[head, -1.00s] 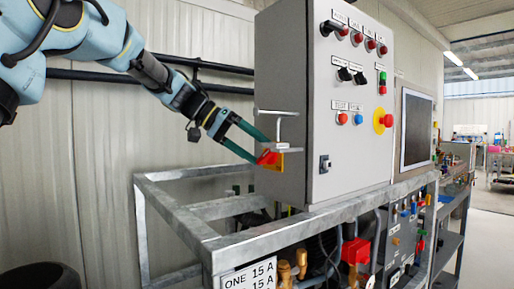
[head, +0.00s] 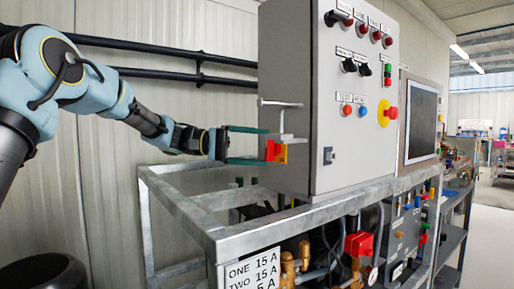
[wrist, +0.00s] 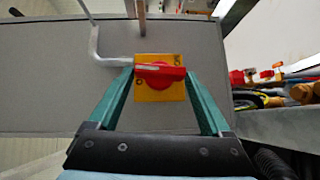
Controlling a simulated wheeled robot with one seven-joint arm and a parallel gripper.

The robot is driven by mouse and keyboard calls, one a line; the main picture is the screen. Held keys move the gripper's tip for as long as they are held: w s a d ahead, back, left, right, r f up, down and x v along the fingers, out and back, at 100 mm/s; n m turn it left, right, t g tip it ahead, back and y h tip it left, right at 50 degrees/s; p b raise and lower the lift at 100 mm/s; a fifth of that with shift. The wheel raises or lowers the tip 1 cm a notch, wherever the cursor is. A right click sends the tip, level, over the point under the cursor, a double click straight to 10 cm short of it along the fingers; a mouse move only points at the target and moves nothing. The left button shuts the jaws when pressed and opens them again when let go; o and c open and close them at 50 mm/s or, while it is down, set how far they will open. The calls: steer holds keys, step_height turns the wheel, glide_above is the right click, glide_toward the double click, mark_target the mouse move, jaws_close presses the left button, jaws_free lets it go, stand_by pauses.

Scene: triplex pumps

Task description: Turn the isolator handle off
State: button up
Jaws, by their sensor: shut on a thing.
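The isolator handle (wrist: 160,72) is a red rotary grip on a square yellow plate (wrist: 150,95), fixed to the side of the grey control cabinet (wrist: 60,85). In the wrist view the red bar lies across the picture, its ends between my two teal fingertips. Marks show at the plate's upper right and left edge. In the head view the handle (head: 270,150) looks upright, with the yellow plate (head: 283,153) behind it. My gripper (head: 266,146) reaches in from the left, shut on the handle; it also shows in the wrist view (wrist: 160,76).
A bent metal bracket (head: 282,104) stands out from the cabinet side just above and around the plate, close to my fingers. A grey steel frame (head: 190,215) runs below my arm. The cabinet front (head: 352,155) carries buttons and switches.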

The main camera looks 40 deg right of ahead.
steer(key=shift+f+n+g, duration=0.15)
steer(key=shift+n+g, duration=0.15)
steer(key=shift+n, duration=0.1)
steer(key=shift+h, duration=0.3)
steer(key=o, duration=1.2)
steer(key=shift+c, duration=0.2)
steer(key=b+v, duration=0.1)
steer(key=v, duration=0.9)
steer(key=shift+w+a+b, duration=0.25)
steer(key=shift+w+b, duration=0.1)
steer(key=shift+b, duration=0.05)
